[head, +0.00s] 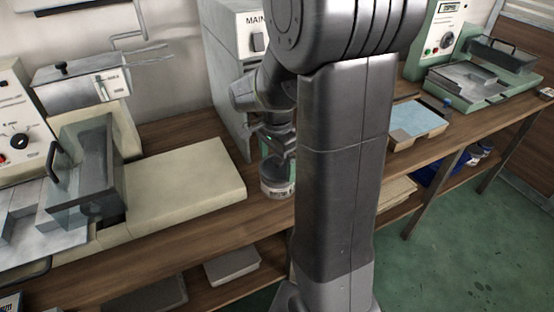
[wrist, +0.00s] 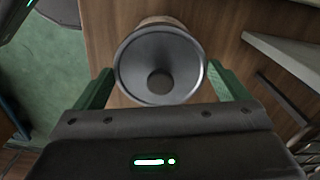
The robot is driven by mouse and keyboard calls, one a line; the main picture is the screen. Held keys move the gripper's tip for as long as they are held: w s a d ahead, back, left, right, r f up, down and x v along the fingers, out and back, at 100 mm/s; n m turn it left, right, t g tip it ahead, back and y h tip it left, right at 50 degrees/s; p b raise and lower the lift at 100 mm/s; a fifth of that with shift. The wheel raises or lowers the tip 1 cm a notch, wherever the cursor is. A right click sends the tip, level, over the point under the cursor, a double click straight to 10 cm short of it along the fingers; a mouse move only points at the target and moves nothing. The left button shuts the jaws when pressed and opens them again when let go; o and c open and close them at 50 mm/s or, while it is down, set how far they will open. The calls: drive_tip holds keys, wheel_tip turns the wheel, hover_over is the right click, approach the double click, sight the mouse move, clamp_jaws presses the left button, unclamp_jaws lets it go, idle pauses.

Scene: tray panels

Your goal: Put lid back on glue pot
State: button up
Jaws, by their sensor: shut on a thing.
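My gripper (head: 277,157) points down at the bench, partly behind my own arm in the head view. In the wrist view its two green fingers stand on either side of a round grey lid (wrist: 135,70) with a dark knob in the middle, and the gripper is shut on it. The glue pot (head: 278,189), pale with a printed label, stands upright on the bench directly below the gripper. A pale edge, likely the pot (wrist: 160,21), shows behind the lid in the wrist view. Whether the lid touches the pot's rim is hidden.
A cream machine base (head: 185,185) lies left of the pot, and a grey cabinet (head: 232,60) stands behind it. A tray with a blue sheet (head: 415,120) and a green machine (head: 480,80) are to the right. The wooden bench's front edge is close to the pot.

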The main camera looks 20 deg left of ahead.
idle(0.4)
drive_tip(key=o, duration=0.6)
drive_tip(key=shift+r, duration=0.1)
drive_tip(key=shift+r+p, duration=3.1)
drive_tip(key=shift+r, duration=0.35)
drive_tip(key=shift+f, duration=0.1)
clamp_jaws()
drive_tip(key=shift+f, duration=0.1)
